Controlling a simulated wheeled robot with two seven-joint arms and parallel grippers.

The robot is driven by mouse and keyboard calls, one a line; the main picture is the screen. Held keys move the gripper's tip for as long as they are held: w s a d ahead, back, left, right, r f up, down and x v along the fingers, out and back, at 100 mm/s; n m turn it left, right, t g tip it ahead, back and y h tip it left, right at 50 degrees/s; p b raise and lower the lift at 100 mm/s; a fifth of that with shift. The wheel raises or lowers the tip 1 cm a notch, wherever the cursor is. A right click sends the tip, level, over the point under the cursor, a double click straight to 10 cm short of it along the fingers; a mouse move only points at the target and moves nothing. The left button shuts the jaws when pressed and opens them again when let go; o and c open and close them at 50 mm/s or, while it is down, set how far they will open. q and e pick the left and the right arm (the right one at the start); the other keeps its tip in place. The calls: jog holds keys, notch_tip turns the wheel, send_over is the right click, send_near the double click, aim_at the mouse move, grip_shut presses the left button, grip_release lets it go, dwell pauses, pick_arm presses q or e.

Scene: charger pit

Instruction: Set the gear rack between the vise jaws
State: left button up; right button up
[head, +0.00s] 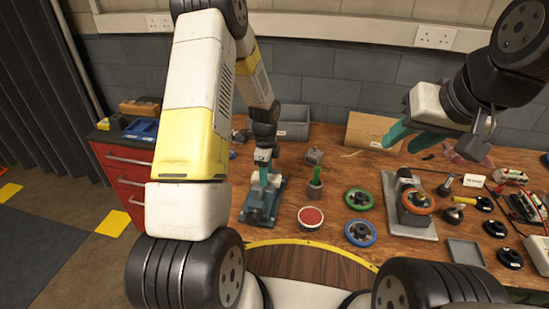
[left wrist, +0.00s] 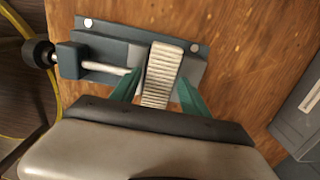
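The gear rack (left wrist: 162,75) is a pale, ribbed bar. In the left wrist view it stands over the blue-grey vise (left wrist: 98,50), with its far end near the vise's back edge. The vise also shows in the head view (head: 257,212), on the near left of the bench. My left gripper (head: 263,178) points down over the vise. How deep the rack sits between the jaws is hard to tell. My right gripper (head: 410,134) is open and empty above the bench's back right.
A red-topped round tin (head: 310,217), a green ring (head: 359,199) and a blue ring (head: 360,233) lie right of the vise. A green-handled tool (head: 315,183) stands in a holder behind the tin. A grey bin (head: 290,122) stands at the back. A metal-plate fixture (head: 412,209) is further right.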

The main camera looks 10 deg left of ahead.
pick_arm(q)
jog(key=shift+o, duration=0.4)
jog(key=shift+r, duration=0.35)
notch_tip(320, 180, up, 7)
jog(key=shift+r, duration=0.1)
